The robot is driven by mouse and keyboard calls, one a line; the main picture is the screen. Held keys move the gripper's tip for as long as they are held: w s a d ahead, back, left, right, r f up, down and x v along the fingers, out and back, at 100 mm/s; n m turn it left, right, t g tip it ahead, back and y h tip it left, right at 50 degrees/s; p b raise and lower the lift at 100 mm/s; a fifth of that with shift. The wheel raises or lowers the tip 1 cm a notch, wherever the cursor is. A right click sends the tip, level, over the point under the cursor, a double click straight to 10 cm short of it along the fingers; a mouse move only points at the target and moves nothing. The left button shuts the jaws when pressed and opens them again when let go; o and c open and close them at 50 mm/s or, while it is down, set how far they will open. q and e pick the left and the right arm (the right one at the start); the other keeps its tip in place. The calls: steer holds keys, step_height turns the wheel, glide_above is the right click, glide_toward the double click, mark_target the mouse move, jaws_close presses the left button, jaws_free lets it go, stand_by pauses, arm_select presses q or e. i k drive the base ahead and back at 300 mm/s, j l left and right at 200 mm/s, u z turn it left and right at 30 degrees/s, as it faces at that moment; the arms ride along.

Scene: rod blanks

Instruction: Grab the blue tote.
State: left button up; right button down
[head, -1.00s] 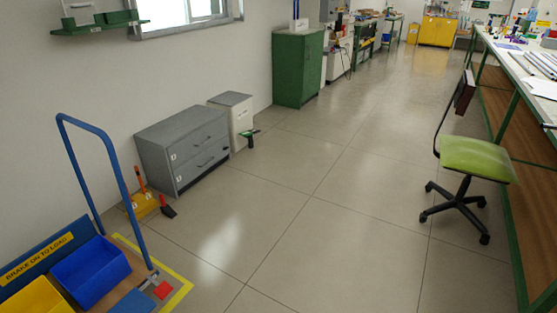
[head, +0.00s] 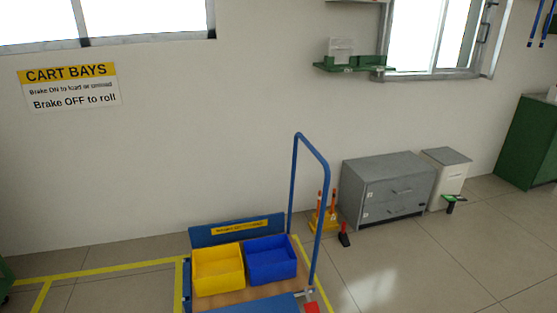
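The blue tote (head: 272,268) is an open-topped box standing on the deck of a blue cart (head: 255,303) at the lower middle of the head view. A yellow tote (head: 218,279) stands beside it on the left. The cart has a tall blue push handle (head: 294,180) on its right side, close to the blue tote. The totes look empty from here. Neither of my grippers shows in this view.
Yellow floor lines (head: 95,271) mark the bay around the cart. Right of it stand a yellow holder with orange-handled items (head: 325,220), a small red-and-black item (head: 344,236), a grey drawer cabinet (head: 390,188) and a white bin (head: 447,180). Floor on the right front is clear.

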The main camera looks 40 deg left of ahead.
mark_target(273, 259)
steer(key=u, duration=1.7)
steer(key=i+l, duration=0.25)
steer(key=l, duration=0.15)
